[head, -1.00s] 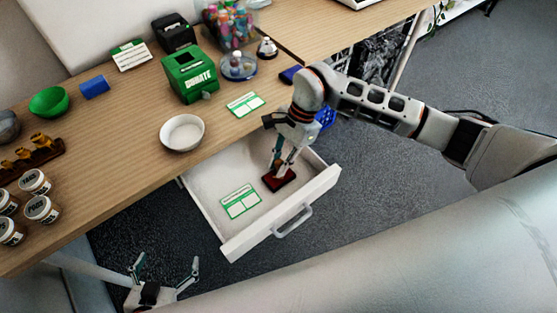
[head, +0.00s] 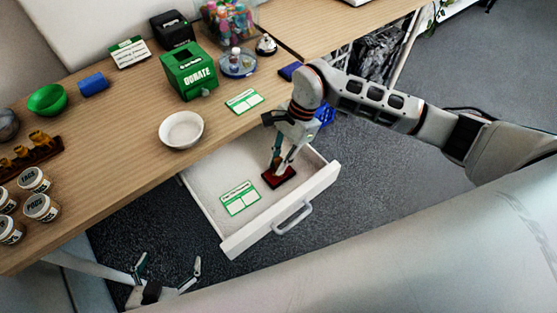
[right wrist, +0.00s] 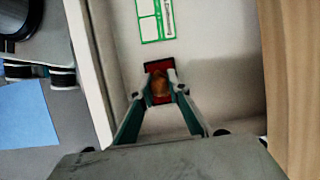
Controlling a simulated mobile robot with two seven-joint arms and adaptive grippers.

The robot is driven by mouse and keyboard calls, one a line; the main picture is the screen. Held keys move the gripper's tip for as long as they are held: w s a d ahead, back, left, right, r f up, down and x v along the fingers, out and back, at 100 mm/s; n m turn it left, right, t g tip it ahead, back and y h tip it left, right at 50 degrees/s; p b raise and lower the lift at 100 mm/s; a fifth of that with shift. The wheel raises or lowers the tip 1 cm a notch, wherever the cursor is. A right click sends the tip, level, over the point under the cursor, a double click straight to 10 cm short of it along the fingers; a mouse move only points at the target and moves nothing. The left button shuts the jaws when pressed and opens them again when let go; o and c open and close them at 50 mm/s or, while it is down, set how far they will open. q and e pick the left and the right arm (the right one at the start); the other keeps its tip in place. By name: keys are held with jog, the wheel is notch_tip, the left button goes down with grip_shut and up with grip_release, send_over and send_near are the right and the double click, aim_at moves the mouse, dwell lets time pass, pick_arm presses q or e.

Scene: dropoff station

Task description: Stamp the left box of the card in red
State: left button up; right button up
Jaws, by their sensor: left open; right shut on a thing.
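My right gripper (head: 279,169) reaches down into the open drawer and is shut on a stamp with a brown handle (right wrist: 160,86). The stamp is over a dark red ink pad (head: 270,182) on the drawer floor; I cannot tell whether it touches the pad. The pad also shows behind the fingers in the right wrist view (right wrist: 157,66). A white card with green borders and boxes (head: 240,198) lies flat in the drawer, left of the pad. A similar card (head: 244,101) lies on the table edge. My left gripper (head: 170,262) is open and empty, low at the bottom left.
The drawer (head: 234,244) is pulled out below the wooden table; its walls surround the card and pad. A white bowl (head: 181,131) and a green donation box (head: 190,73) stand on the table above it. Several labelled jars (head: 41,208) are at the left.

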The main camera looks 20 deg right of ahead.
pick_arm(q)
jog(key=shift+w+a, duration=0.15)
jog(key=shift+w, duration=0.25)
pick_arm(e)
jog(key=shift+f, duration=0.35)
pick_arm(q)
jog(key=shift+s+f, duration=0.15)
jog(key=shift+s+f, duration=0.15)
jog(key=shift+s, duration=0.25)
pick_arm(e)
jog(key=shift+f, duration=0.1)
pick_arm(q)
jog(key=shift+w+r, duration=0.2)
jog(key=shift+w, duration=0.1)
pick_arm(e)
jog(key=shift+f, duration=0.1)
notch_tip(320, 180, up, 2)
jog(key=shift+r+p, duration=0.1)
jog(key=shift+p, duration=0.35)
jog(key=shift+r+p, duration=1.2)
jog(key=shift+r, duration=1.3)
pick_arm(q)
notch_tip(320, 180, up, 6)
jog(key=w, duration=0.2)
jog(key=shift+t, duration=0.4)
